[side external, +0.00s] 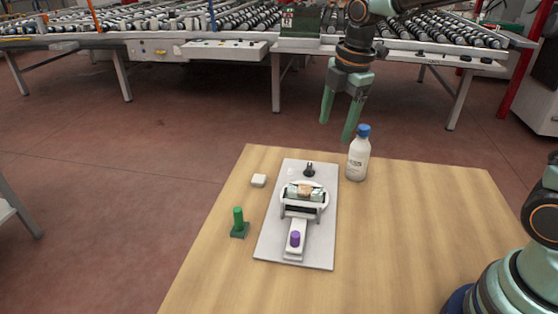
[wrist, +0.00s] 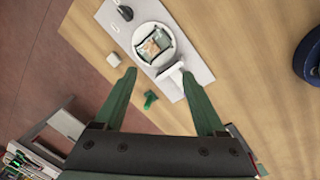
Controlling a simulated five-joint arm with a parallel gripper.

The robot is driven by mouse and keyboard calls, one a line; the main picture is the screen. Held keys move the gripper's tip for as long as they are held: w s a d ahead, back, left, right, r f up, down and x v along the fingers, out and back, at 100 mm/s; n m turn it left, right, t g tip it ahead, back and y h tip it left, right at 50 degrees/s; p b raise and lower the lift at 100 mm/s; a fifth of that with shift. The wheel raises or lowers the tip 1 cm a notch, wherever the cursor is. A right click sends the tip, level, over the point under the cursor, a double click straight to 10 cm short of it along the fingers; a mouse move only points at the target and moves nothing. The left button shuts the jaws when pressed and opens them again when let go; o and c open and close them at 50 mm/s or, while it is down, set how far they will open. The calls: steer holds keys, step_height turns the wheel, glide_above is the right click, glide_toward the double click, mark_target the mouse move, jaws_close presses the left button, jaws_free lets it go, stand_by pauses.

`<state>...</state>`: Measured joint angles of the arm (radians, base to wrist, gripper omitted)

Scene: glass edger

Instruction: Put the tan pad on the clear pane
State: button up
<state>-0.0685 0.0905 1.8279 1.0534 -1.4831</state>
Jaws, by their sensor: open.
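The tan pad (side external: 305,190) shows at the middle of a small clear, greenish pane (side external: 292,191). The wrist view also shows the pad (wrist: 155,42) within the pane's outline (wrist: 146,53); I cannot tell whether it touches the pane or lies above or below it. The pane is over a round white plate (wrist: 141,31) on a grey board (side external: 270,240). My gripper (side external: 338,124) is open and empty, high above the table's far side, behind the board. In the wrist view its fingers (wrist: 158,76) are spread wide, with nothing between them.
A white bottle (side external: 358,156) with a blue cap stands right of the board. A purple knob (side external: 295,239) is at the board's front and a black knob (side external: 309,170) at its back. A green post (side external: 238,219) and white block (side external: 258,180) stand left. The table's right side is clear.

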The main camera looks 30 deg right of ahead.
steer(key=s+d+r+m+t, duration=0.1)
steer(key=s+m, duration=0.5)
steer(key=m, duration=0.3)
steer(key=s+d+r+m+t, duration=0.1)
steer(key=s+m+t, duration=0.1)
steer(key=s+m, duration=0.5)
steer(key=shift+d+m+t, duration=0.3)
steer(key=shift+d+m, duration=0.1)
steer(key=shift+m, duration=0.5)
steer(key=shift+r, duration=0.15)
